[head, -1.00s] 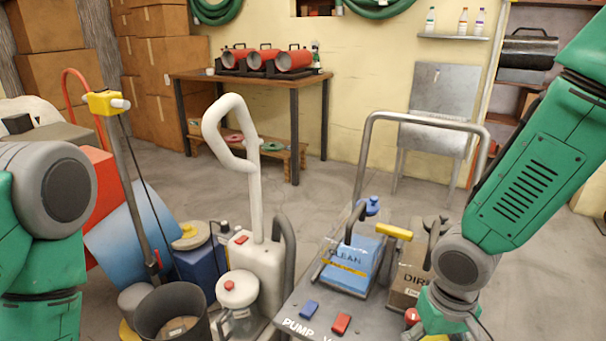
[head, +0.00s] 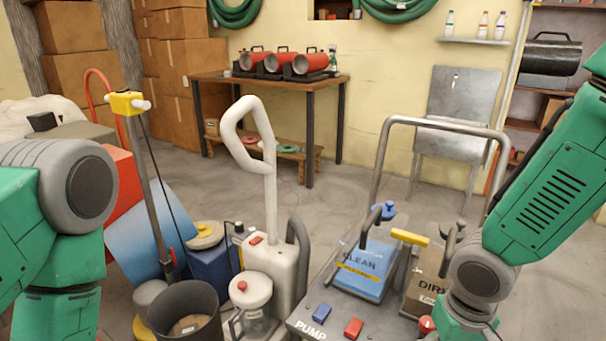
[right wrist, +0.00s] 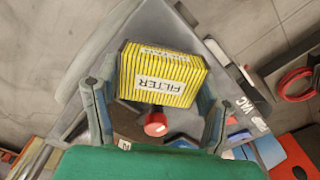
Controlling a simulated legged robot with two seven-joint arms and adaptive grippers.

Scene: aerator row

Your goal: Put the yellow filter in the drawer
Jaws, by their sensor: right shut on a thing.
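The yellow filter (right wrist: 163,75) is a striped block with a white "FILTER" label in the right wrist view. My right gripper (right wrist: 160,92) is shut on it, with one finger along each side. In the head view my right arm reaches down by the tank marked "DIR" (head: 425,290); its fingers and the filter are not visible there. A red round cap (right wrist: 155,124) shows between the fingers below the filter. Of my left arm only links show at the left edge; its gripper is out of view. I cannot make out a drawer in either view.
A grey machine (head: 345,333) marked "PUMP" stands below with a blue "CLEAN" tank (head: 366,268) and a tall grey handle frame (head: 440,121). A white-handled canister (head: 268,263) and dark bucket (head: 183,320) stand left. Open floor lies behind, before a wooden table (head: 262,86).

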